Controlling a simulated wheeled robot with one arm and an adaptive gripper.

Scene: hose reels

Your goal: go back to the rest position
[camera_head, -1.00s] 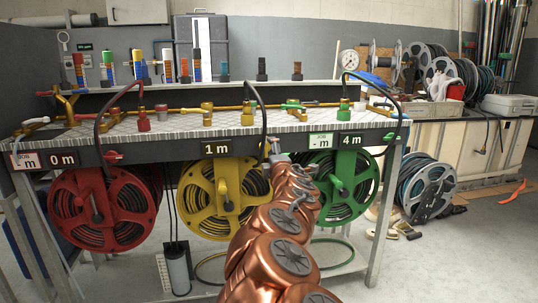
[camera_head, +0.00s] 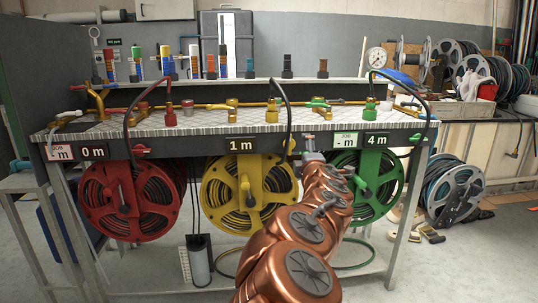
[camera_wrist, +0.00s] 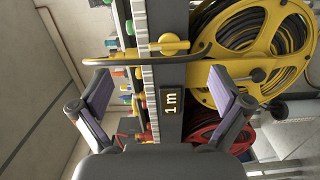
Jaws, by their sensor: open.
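My gripper (camera_wrist: 161,90) is open in the wrist view, its two fingers wide apart with nothing held between them. It faces the bench front, with the black "1 m" label (camera_wrist: 171,103) and a black hose beyond. In the head view my copper arm reaches up from the bottom, and its end lies in front of the bench between the yellow reel (camera_head: 217,191) and the green reel (camera_head: 391,189). The fingers are too small there to make out. The yellow reel also shows in the wrist view (camera_wrist: 218,75), at the upper right.
The red reel (camera_head: 98,211) hangs at the left under the metal bench top (camera_head: 215,130), which carries brass valves and black hoses. More reels (camera_head: 455,192) are at the right.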

